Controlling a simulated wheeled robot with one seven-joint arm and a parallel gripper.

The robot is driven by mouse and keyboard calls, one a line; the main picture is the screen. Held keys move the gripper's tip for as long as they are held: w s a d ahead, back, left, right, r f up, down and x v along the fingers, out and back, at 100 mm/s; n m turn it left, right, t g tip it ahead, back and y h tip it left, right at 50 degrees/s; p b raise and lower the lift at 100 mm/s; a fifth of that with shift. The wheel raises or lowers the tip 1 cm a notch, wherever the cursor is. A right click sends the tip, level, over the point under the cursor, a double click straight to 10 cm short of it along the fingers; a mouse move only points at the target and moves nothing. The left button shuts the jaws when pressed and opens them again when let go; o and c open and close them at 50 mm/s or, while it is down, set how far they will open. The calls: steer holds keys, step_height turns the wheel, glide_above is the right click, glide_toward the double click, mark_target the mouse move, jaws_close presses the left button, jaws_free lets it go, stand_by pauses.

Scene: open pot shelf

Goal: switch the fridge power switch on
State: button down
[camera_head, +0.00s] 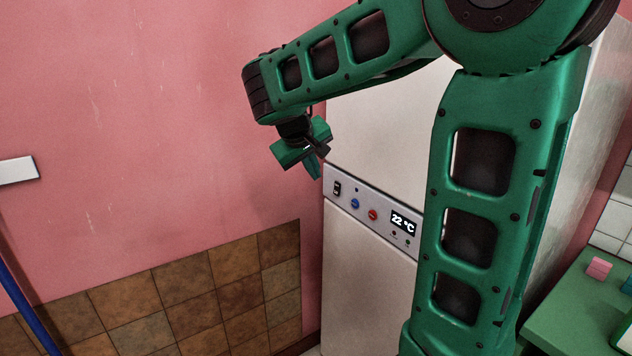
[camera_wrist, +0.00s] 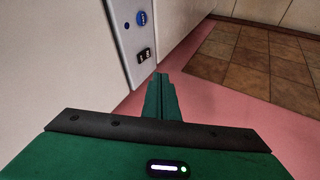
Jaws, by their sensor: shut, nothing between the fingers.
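The fridge (camera_head: 375,130) is white and stands against the pink wall. Its grey control panel (camera_head: 383,226) runs across the front. The black power switch (camera_head: 337,188) sits at the panel's left end, and it also shows in the wrist view (camera_wrist: 144,56). I cannot tell its on or off position. My gripper (camera_head: 316,172) is shut and empty, with its fingers pointing down just above and left of the switch in the head view. In the wrist view the fingertips (camera_wrist: 161,78) appear close below the switch; contact is not clear.
A blue button (camera_head: 355,203), a red button (camera_head: 373,215) and a display reading 22 °C (camera_head: 403,223) share the panel. The pink wall (camera_head: 150,120) with brown tiles below is to the left. A green counter (camera_head: 575,310) stands at right.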

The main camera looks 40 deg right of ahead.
steer(key=shift+v, duration=0.9)
steer(key=shift+s+a+f+y, duration=0.1)
steer(key=shift+s+f+y, duration=0.1)
steer(key=shift+f+y, duration=0.3)
steer(key=shift+f, duration=0.15)
